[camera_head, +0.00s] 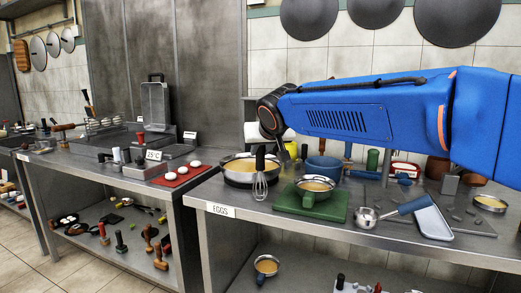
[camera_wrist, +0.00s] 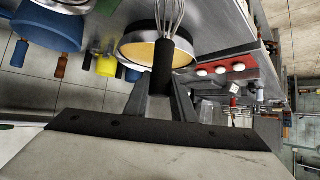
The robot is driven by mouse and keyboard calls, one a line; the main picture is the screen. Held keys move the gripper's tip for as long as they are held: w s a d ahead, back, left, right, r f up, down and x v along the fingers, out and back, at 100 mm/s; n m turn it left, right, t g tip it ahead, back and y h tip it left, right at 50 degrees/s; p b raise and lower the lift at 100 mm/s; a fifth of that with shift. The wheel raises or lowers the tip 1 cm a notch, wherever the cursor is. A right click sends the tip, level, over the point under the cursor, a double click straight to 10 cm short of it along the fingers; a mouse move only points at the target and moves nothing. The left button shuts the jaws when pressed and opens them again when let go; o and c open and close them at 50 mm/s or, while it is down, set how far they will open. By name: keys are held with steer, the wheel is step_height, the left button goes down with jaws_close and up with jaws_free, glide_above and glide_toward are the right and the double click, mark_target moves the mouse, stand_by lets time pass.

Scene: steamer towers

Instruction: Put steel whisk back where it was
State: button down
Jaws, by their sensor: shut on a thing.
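The steel whisk (camera_head: 260,186) hangs upright with its wire loops down and its black handle up. It is in front of the large pan of yellow liquid (camera_head: 238,181) on the counter labelled EGGS, near the front edge. In the wrist view the whisk's dark handle (camera_wrist: 163,66) is between the fingers of my gripper (camera_wrist: 163,98), which is shut on it. The wires show at the top of that view, over the pan (camera_wrist: 127,49). I cannot tell whether the wire tips touch anything.
A bowl of yellow liquid (camera_head: 315,184) sits on a green board (camera_head: 293,206) to the right. A steel ladle (camera_head: 366,214) and a white tray (camera_head: 434,224) lie further right. A red mat (camera_head: 183,176) with several eggs is on the left counter. A blue pot (camera_head: 323,168) stands behind.

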steer(key=shift+f, duration=0.45)
stand_by(0.5)
steer(key=c, duration=1.4)
jaws_free()
steer(key=shift+s, duration=0.1)
steer(key=v, duration=1.7)
steer(key=shift+s, duration=0.1)
